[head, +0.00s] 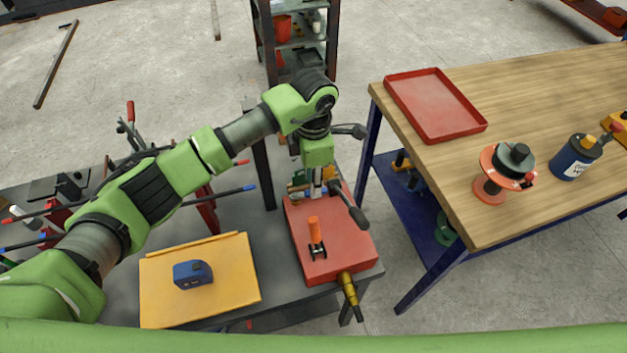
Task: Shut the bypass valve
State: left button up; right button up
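A red block-shaped unit (345,243) sits at the right end of the grey bench. An orange lever (315,230) stands upright on its top, on a small black bracket. A brass fitting (348,288) sticks out of its front. I cannot tell for certain which part is the bypass valve. My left gripper (355,174) is above the back of the red unit, its dark fingers spread apart and nothing seen between them. It partly hides brass and blue fittings (298,185) at the unit's back. It is apart from the orange lever. My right gripper is not in view.
A yellow mat (235,278) with a blue tape measure (192,274) lies left of the red unit. Clamps and bars crowd the bench's left. A wooden-topped table (540,110) at right holds a red tray (432,104), a reel (497,173) and a blue can (577,158).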

aim_at(308, 194)
pick_arm(q)
jog(key=shift+f, duration=1.3)
grip_shut()
jog(key=shift+a, duration=0.1)
